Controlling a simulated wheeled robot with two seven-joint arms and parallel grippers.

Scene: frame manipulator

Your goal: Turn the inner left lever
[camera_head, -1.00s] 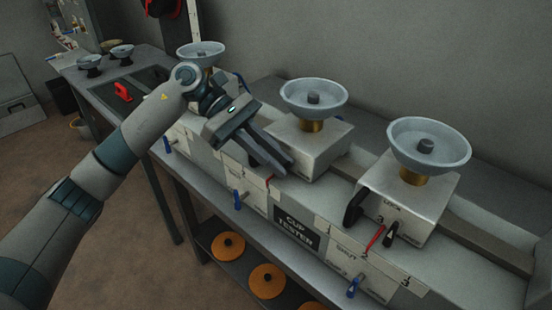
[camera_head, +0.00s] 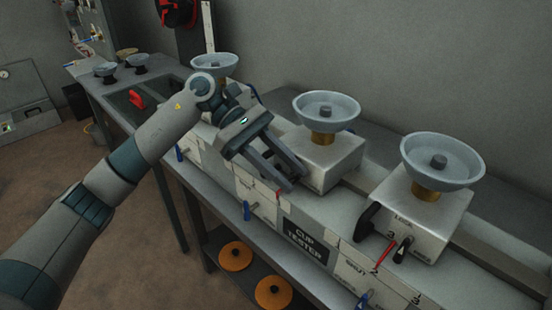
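The cup tester (camera_head: 305,240) is a long grey bench unit with metal bowls on white carriage boxes. My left gripper (camera_head: 297,180) is open, its two fingers apart, over the front left of the middle carriage (camera_head: 325,165). No lever shows between the fingers; they and the hand cover that carriage's left front, so any lever there is hidden. Another blue lever (camera_head: 179,154) is farther left, and a third (camera_head: 363,299) is at the lower right. My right gripper is not in view.
The right carriage (camera_head: 425,215) has a black lever (camera_head: 366,221) on its left side and a black-and-white one (camera_head: 402,250) in front. Orange discs (camera_head: 235,256) lie on the lower shelf. A wall stands behind the bench.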

